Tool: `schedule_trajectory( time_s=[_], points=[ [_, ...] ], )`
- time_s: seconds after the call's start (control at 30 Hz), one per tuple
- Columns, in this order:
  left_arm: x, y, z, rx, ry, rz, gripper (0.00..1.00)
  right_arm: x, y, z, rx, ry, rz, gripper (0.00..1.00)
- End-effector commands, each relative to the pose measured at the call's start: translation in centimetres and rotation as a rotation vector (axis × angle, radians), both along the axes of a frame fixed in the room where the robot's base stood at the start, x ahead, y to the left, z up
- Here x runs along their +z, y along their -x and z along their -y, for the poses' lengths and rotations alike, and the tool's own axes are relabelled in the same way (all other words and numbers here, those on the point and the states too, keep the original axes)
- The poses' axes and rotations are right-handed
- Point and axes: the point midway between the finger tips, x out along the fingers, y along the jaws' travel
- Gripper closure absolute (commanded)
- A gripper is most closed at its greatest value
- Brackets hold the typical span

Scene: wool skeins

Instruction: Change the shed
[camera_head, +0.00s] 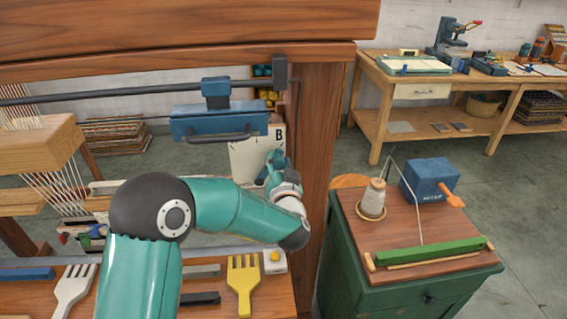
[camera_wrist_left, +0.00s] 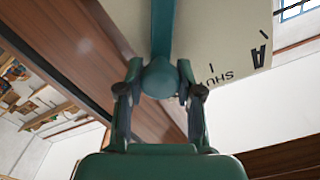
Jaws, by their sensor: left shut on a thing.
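My left gripper (camera_head: 272,168) is at the pale marked plate (camera_head: 243,160) beside the loom's right post. In the left wrist view the gripper (camera_wrist_left: 160,88) is shut on a round blue-green knob (camera_wrist_left: 160,76) at the end of a flat lever (camera_wrist_left: 162,28). The lever crosses the plate (camera_wrist_left: 215,45), which carries the letter A and part of the word SHUT, upside down there. The lever lies left of these letters and their marks. The head view shows a B on the plate; my gripper hides most of the lever there. My right gripper is not in view.
The thick wooden post (camera_head: 313,140) stands close to the gripper's right. A blue box with a handle (camera_head: 220,120) hangs above left on a rail. Below lie a yellow comb (camera_head: 243,283) and a small white button box (camera_head: 273,261). A green cabinet (camera_head: 385,290) stands at right.

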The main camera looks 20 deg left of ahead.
Motion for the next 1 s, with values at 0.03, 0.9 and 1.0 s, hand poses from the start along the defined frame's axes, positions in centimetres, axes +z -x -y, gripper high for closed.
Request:
schedule_trajectory(
  time_s=[0.03, 0.9, 1.0],
  points=[
    [0.6, -0.1, -0.1, 0.0, -0.003, 0.014, 1.0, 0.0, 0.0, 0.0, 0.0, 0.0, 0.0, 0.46],
    [0.2, 3.3, 1.5, 0.0, 0.0, 0.004, 0.39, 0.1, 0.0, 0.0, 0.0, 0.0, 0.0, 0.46],
    [0.2, 5.1, 2.5, 0.001, 0.0, 0.005, 0.39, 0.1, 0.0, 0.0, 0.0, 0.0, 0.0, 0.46]
  ],
)
